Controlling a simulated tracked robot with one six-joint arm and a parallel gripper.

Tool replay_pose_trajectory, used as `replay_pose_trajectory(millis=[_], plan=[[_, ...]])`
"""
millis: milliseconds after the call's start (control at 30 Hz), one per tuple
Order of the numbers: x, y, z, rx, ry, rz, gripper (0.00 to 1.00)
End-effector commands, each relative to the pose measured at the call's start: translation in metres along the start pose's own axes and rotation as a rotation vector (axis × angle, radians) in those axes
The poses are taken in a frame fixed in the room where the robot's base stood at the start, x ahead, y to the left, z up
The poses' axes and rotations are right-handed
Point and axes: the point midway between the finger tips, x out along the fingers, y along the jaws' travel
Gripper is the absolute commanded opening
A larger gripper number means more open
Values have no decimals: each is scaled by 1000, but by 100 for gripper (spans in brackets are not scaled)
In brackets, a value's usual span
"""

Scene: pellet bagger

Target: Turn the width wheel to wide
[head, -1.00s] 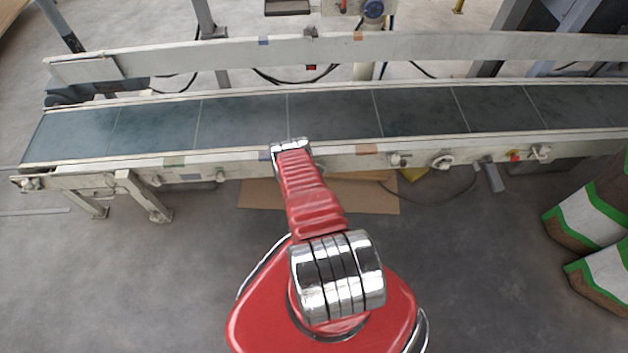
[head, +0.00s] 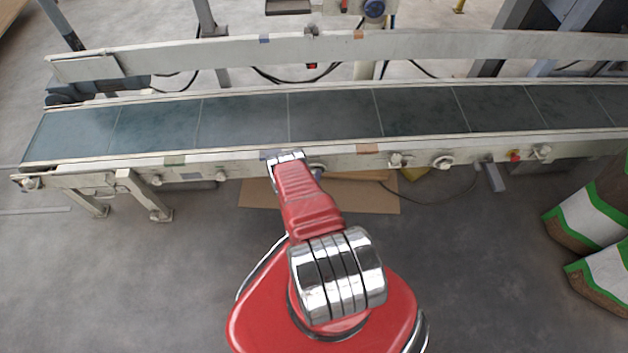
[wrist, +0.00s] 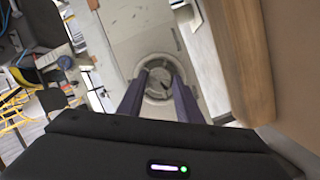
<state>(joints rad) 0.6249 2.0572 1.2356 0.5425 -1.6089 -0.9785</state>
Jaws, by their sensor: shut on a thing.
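The width wheel (wrist: 158,88) is a small round grey wheel on a pale panel in the wrist view. My gripper (wrist: 160,76) has one dark finger on each side of it and is shut on it. The wheel's pointer or setting cannot be read. In the head view my red arm reaches the front rail of the conveyor (head: 240,158), and its chrome end hides the fingers. A small round grey part (head: 317,169) shows just right of the arm there; I cannot tell if it is the wheel.
Blue and orange marks (head: 368,149) sit on the front rail. The guide rail (head: 450,46) runs behind the dark belt (head: 330,115). Knobs (head: 442,162) line the rail to the right. Green-striped sacks (head: 590,215) stand at the right. A brown board (head: 360,196) lies below.

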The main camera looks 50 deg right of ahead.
Motion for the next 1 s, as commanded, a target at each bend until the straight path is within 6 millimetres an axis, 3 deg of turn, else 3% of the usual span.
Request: replay_pose_trajectory(millis=[33,67,300,667,1000], plan=[[-1,-2,0,0,0,-6,10],[-1,-2,0,0,0,-6,33],[-1,-1,0,1,1,-4,49],[-3,-1,-1,1,0,-3,50],[-38,-3,-4,1,-8,0,50]])
